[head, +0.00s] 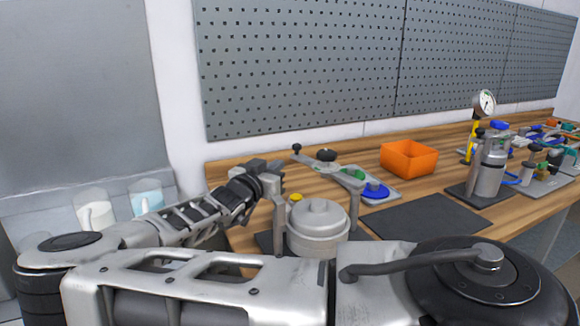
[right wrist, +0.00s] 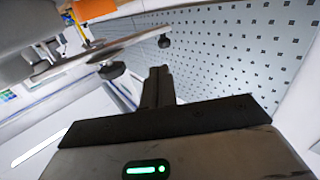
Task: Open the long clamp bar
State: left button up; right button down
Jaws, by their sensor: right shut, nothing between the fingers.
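A long grey clamp bar (head: 318,163) with black knobs lies behind the lidded metal pot (head: 317,232) in the head view. In the right wrist view, a flat bar (right wrist: 85,60) with dark knobs (right wrist: 112,71) crosses the upper left. My right gripper (head: 277,172) is left of and behind the pot, close to the bar's left end. In the right wrist view its fingers (right wrist: 158,84) are together and empty, with the knobs beyond them. Contact with the bar cannot be told. My left gripper is not in view.
An orange bin (head: 408,158) stands behind a dark mat (head: 425,220). A blue round part (head: 376,190) sits right of the pot. A metal cylinder with a gauge (head: 488,165) stands farther right.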

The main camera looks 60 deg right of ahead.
aim_at(295, 148)
jog(key=shift+t, duration=0.3)
jog(key=d, duration=0.2)
jog(key=w+d, duration=0.1)
jog(key=d, duration=0.4)
jog(key=shift+w+d+r, duration=0.15)
jog(key=shift+d, duration=0.25)
jog(key=shift+w+d, duration=0.15)
jog(key=shift+d, duration=0.7)
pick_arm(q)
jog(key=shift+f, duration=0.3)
